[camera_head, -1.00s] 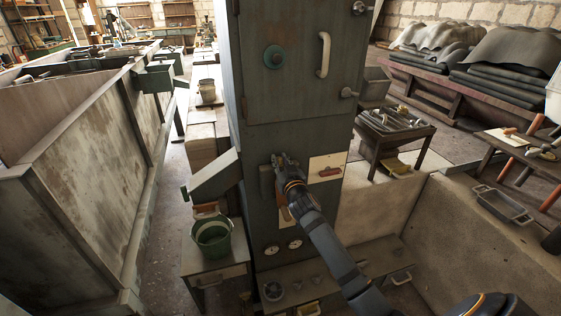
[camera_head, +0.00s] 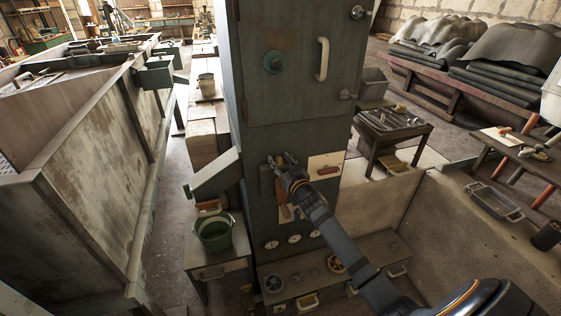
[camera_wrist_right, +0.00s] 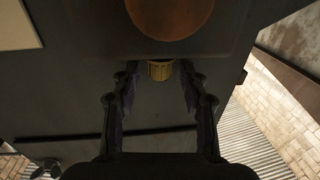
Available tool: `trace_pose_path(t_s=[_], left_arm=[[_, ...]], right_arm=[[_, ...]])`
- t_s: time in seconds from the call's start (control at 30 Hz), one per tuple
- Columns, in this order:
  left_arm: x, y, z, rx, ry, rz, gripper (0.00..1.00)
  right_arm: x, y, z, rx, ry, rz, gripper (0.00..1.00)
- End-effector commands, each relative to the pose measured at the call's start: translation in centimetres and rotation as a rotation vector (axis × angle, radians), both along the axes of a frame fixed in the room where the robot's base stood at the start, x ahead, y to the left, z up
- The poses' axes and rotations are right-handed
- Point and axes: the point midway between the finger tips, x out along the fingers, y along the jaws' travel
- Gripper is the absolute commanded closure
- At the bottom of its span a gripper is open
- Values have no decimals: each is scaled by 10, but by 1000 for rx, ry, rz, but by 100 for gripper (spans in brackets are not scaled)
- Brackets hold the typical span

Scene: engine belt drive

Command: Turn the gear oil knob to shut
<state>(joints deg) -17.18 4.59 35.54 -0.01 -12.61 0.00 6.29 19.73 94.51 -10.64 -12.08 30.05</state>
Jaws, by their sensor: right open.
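My right gripper (camera_head: 278,161) is at the front of the tall dark green cabinet (camera_head: 295,95), left of a cream plate with a red handle (camera_head: 328,171). In the right wrist view its two fingers (camera_wrist_right: 160,90) are apart, with a small ribbed brass-coloured knob (camera_wrist_right: 160,70) between and just beyond their tips. The knob looks like the gear oil knob, but no label is readable. I see no clear contact with it. In the head view my gripper hides the knob. My left gripper is out of view.
An orange-brown round part (camera_wrist_right: 170,15) is close to the knob. Below my gripper are an orange-brown lever (camera_head: 286,213), gauges (camera_head: 294,238) and a red handwheel (camera_head: 334,264). A green bucket (camera_head: 214,232) stands on a side table at left. A tool table (camera_head: 390,122) stands at right.

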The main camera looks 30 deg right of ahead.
Motion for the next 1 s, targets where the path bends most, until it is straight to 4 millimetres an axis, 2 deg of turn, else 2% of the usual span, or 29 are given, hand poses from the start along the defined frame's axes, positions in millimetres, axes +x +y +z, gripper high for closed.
trace_pose_path(t_s=[0.17, 0.27, 0.5, 0.63, 0.8, 1.0], left_arm=[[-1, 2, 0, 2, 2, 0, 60], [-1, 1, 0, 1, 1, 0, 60], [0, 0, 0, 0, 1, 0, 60], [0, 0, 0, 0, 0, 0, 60], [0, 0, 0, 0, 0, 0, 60], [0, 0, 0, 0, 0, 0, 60]], right_arm=[[-7, 0, -1, -1, 2, 0, 56], [-24, 2, -2, -4, 4, 1, 56], [-83, 6, -2, -9, 6, 1, 56], [-104, 8, -2, -8, 6, 0, 56], [-118, 10, -1, -3, 1, 1, 56], [-120, 10, 0, 0, -1, 0, 56]])
